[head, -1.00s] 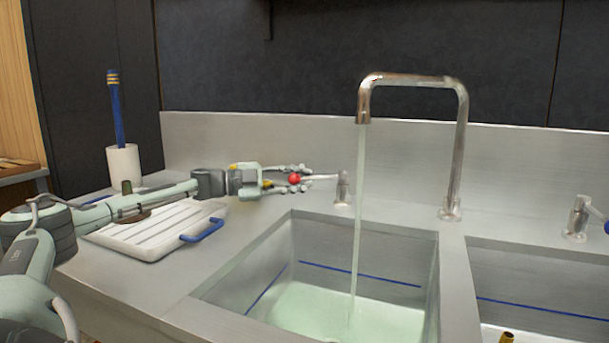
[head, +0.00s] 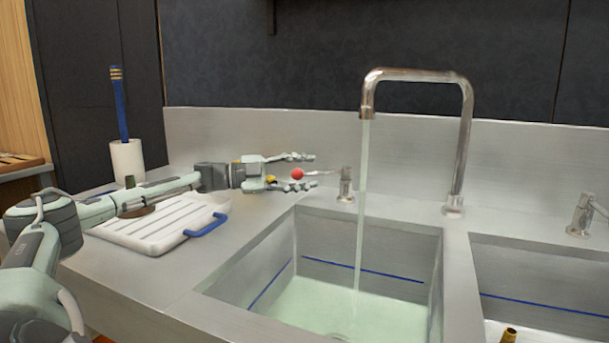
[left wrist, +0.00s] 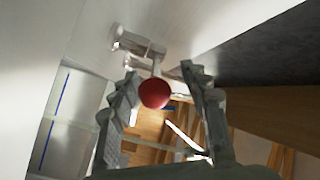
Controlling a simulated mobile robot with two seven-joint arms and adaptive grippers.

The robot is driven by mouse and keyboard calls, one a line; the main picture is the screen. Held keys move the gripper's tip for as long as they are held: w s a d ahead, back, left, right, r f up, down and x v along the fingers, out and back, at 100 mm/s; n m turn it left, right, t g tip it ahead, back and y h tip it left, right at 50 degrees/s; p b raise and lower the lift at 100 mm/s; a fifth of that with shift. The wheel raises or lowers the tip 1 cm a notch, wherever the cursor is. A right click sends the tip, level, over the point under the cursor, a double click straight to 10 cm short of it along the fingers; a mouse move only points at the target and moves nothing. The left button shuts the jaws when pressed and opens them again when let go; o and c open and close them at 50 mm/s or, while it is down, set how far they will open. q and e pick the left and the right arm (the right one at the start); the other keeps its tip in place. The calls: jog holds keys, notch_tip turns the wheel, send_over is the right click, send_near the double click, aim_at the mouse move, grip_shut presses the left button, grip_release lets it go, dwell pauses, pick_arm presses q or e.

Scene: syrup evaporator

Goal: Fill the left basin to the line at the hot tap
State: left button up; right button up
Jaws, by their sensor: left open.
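The hot tap lever with its red knob (head: 297,174) stands on the tap body (head: 345,186) left of the spout (head: 366,112). My left gripper (head: 311,171) is open, one finger on either side of the knob with gaps visible. The knob also shows between the fingers in the left wrist view (left wrist: 154,94). A stream of water (head: 360,220) runs from the spout into the left basin (head: 272,252). The water surface (head: 330,305) lies below the blue line (head: 362,269) on the basin wall. My right gripper is out of view.
A white ribbed drainboard (head: 150,231) with a blue handle lies left of the basin. A white holder (head: 127,160) with a blue brush stands behind it. The right basin (head: 545,265) has its own tap (head: 580,215) and a brass-coloured piece (head: 509,335) near its front.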

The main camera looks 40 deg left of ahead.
pick_arm(q)
notch_tip(320, 180, up, 10)
jog(key=shift+f, duration=0.2)
jog(key=shift+c, duration=0.3)
dwell(0.6)
